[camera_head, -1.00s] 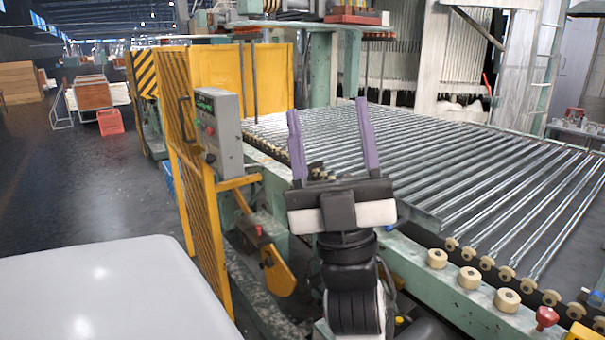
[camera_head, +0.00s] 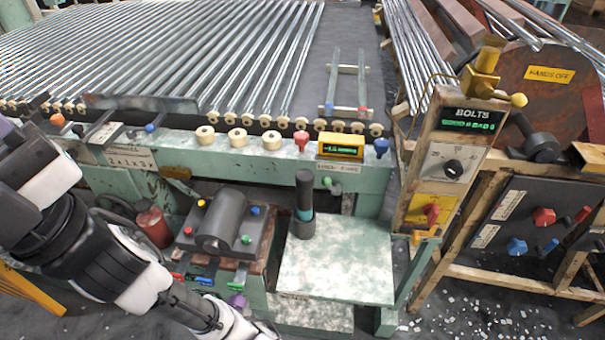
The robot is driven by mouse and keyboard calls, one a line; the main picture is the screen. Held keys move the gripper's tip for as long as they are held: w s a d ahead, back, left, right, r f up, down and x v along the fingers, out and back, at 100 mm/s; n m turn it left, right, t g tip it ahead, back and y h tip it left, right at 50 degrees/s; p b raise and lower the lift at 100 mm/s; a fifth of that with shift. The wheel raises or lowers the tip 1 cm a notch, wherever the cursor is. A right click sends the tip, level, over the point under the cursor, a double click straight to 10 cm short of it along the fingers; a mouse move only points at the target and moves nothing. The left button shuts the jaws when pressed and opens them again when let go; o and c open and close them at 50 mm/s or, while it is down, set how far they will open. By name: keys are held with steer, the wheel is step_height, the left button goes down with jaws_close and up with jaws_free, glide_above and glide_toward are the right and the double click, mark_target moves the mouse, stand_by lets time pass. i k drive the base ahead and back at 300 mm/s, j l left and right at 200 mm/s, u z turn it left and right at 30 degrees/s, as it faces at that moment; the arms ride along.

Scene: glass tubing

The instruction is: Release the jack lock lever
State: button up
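I cannot tell for sure which control is the jack lock lever. A dark upright cylinder (camera_head: 304,205) with a teal band stands on a pale green platform (camera_head: 340,265) at lower centre. A small green-knobbed lever (camera_head: 327,184) sits on the frame just behind it, beside a label too small to read. Red (camera_head: 301,141) and blue (camera_head: 381,147) knobs flank a yellow display box (camera_head: 341,146) on the rail above.
A console (camera_head: 222,225) with a grey drum and coloured buttons stands between my arm and the platform. A "BOLTS" control post (camera_head: 452,160) and a dark panel (camera_head: 530,230) with red and blue knobs stand right. Glass tubes (camera_head: 200,45) cover the roller bed behind.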

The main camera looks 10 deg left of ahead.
mark_target(335, 188)
steer(key=k+l+u, duration=0.1)
steer(key=l+u, duration=0.3)
steer(key=k+l+u, duration=0.1)
steer(key=l+u, duration=0.25)
steer(key=k+l+u, duration=0.15)
steer(key=u, duration=0.25)
steer(key=k+l, duration=0.05)
steer(key=l, duration=0.05)
